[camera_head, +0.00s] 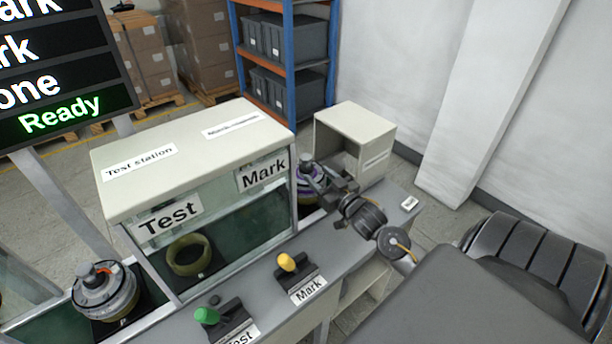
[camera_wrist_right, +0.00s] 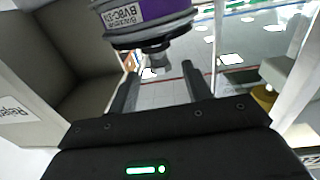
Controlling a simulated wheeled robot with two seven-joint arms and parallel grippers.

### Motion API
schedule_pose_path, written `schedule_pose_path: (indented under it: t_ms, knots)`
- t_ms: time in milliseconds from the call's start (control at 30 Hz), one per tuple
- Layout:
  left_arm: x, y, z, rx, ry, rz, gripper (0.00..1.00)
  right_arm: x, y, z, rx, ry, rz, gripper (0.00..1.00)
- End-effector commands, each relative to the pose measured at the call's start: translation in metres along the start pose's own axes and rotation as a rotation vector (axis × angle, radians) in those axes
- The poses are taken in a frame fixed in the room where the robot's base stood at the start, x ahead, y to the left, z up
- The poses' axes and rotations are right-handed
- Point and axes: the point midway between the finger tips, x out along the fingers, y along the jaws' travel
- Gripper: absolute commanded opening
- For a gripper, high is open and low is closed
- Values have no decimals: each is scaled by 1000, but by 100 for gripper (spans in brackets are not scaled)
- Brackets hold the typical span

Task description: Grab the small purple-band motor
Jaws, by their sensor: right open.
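The purple-band motor (camera_head: 310,183) stands at the right side of the test station, its grey knob on top, partly hidden by my right gripper. In the right wrist view the motor (camera_wrist_right: 150,15) fills the top edge, with a white label on its purple band and its knob pointing down. My right gripper (camera_head: 335,188) is close beside the motor on its right. Its two fingers (camera_wrist_right: 160,82) are apart with nothing between them; the knob appears just beyond the fingertips. My left gripper is not in view.
The test station (camera_head: 190,140) stands left of the motor, and an open grey box (camera_head: 355,125) right behind it. Another motor (camera_head: 105,295) sits at the far left.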

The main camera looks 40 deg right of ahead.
Motion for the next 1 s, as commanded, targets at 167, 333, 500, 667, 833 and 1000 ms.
schedule_pose_path:
  t_ms: [167,333,500,667,833,1000]
  knots:
    - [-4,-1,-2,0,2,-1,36,20,1,0,0,-1,2,50]
    - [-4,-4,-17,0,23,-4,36,23,2,1,-1,-2,3,50]
    - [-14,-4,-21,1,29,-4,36,41,4,-3,-1,-1,4,50]
    - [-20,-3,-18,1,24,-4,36,64,5,0,0,-1,5,50]
    - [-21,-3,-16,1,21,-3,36,74,5,2,0,-2,4,50]
    - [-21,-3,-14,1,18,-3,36,74,5,2,0,-2,4,50]
